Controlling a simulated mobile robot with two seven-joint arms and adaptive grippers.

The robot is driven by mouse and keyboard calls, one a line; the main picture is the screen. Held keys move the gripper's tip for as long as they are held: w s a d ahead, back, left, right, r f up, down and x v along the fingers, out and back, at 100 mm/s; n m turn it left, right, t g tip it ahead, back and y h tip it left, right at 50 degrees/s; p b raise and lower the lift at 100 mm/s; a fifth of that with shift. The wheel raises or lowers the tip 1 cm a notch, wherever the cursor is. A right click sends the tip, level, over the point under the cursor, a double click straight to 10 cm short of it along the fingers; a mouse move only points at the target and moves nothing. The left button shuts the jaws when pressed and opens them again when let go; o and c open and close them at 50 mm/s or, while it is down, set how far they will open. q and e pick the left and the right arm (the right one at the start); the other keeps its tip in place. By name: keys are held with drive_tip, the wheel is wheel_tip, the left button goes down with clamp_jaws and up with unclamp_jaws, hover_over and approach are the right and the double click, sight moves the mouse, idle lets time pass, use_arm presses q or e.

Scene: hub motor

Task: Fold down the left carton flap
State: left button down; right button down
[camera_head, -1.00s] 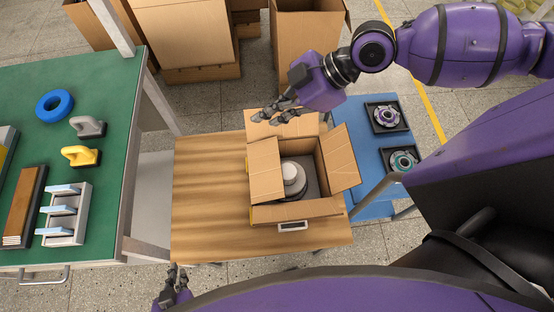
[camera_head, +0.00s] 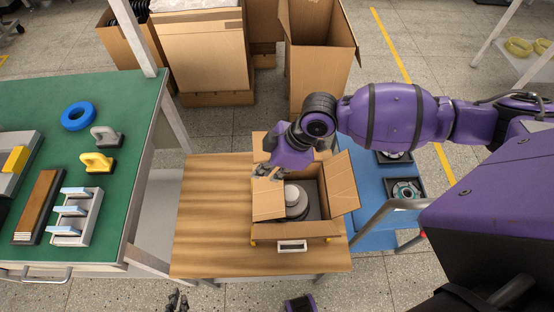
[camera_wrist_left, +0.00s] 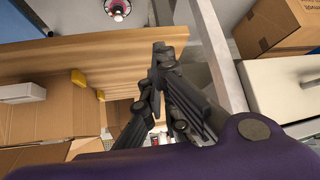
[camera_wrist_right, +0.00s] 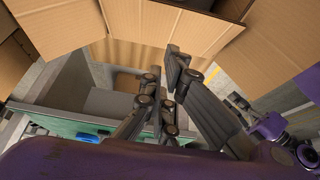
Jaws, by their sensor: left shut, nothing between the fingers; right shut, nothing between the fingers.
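The open carton (camera_head: 318,206) stands on the wooden table, with a grey and white hub motor (camera_head: 297,200) inside. Its left flap (camera_head: 268,203) slants over the left part of the opening. The right flap (camera_head: 341,182) spreads outward. My right gripper (camera_head: 264,172) is shut and empty at the far end of the left flap; contact cannot be told. In the right wrist view its fingers (camera_wrist_right: 163,78) are beside brown cardboard. My left gripper (camera_head: 177,302) is shut and empty, low in front of the table. Its fingers show in the left wrist view (camera_wrist_left: 155,75).
The wooden table (camera_head: 208,215) is clear left of the carton. A green workbench (camera_head: 110,205) with tools stands at the left. A blue cart (camera_head: 372,215) with motor parts is at the right. Large cartons (camera_head: 205,60) stand behind.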

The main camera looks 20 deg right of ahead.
sight(276, 186)
drive_tip(key=shift+s+d+f, duration=0.1)
drive_tip(key=shift+d+f, duration=0.1)
drive_tip(key=shift+f, duration=0.45)
drive_tip(key=shift+d+f, duration=0.2)
drive_tip(key=shift+f, duration=0.4)
use_arm(q)
drive_tip(key=shift+s+d, duration=0.1)
drive_tip(key=shift+s, duration=0.1)
use_arm(e)
drive_tip(key=shift+s+d+f, duration=0.1)
drive_tip(key=shift+d+f, duration=0.15)
drive_tip(key=shift+f, duration=0.4)
use_arm(q)
drive_tip(key=shift+f, duration=0.1)
